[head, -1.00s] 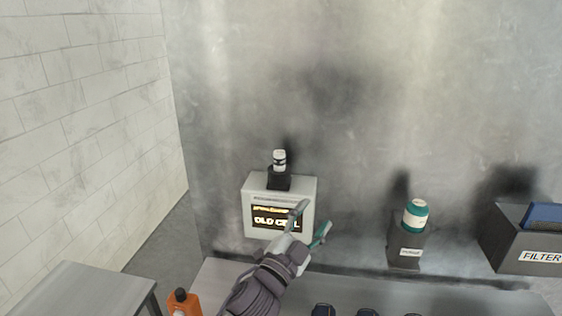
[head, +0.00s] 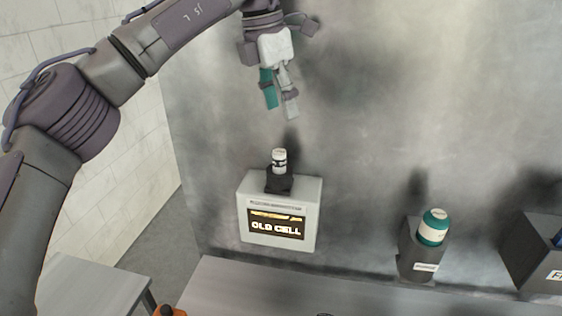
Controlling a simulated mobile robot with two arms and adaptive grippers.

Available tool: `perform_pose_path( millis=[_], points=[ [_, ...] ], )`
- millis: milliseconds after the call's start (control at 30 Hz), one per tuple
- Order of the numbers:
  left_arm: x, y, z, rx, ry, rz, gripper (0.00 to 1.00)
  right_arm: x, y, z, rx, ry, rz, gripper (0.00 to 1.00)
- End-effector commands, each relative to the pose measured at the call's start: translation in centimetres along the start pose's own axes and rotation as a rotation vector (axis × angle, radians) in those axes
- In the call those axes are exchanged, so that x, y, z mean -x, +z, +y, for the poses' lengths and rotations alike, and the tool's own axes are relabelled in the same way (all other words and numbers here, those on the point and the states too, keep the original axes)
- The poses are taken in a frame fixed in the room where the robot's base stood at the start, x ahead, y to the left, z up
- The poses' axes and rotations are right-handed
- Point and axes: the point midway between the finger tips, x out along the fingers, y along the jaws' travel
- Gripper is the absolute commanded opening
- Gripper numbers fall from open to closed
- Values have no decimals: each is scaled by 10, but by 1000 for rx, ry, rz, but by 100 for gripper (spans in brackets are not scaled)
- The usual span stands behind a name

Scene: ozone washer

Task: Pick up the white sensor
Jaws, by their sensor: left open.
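The white sensor (head: 279,157) is a small white cylinder with a dark band. It stands upright in a black holder (head: 279,183) on top of a pale box labelled "OLD CELL" (head: 246,215). My left gripper (head: 281,113) points down from above, a short way above the sensor in the picture. It is open and empty, with one teal finger and one grey finger, and it does not touch the sensor. How far it is in depth from the sensor I cannot tell. My right gripper is not in view.
A teal and white container (head: 433,227) stands on a grey labelled stand (head: 413,262) to the right. A dark box (head: 537,243) is at the right edge. An orange bottle (head: 171,311) shows at the bottom. A grey table (head: 90,285) is at lower left. A metal wall stands behind.

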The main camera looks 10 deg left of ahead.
Motion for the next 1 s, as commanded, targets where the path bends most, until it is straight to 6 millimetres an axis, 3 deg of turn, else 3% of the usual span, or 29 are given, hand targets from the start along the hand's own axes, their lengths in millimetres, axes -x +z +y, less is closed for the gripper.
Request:
perform_pose_path(
  millis=[67,167,500,733,1000],
  points=[
    [13,-10,8,23,38,31,59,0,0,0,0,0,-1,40],
    [8,-15,12,33,52,48,59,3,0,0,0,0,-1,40],
    [-53,-17,14,31,49,48,59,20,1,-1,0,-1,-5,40],
    [-69,-17,14,30,48,44,59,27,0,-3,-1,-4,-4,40],
    [-102,-18,17,29,46,47,59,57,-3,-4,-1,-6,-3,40]
  ],
)
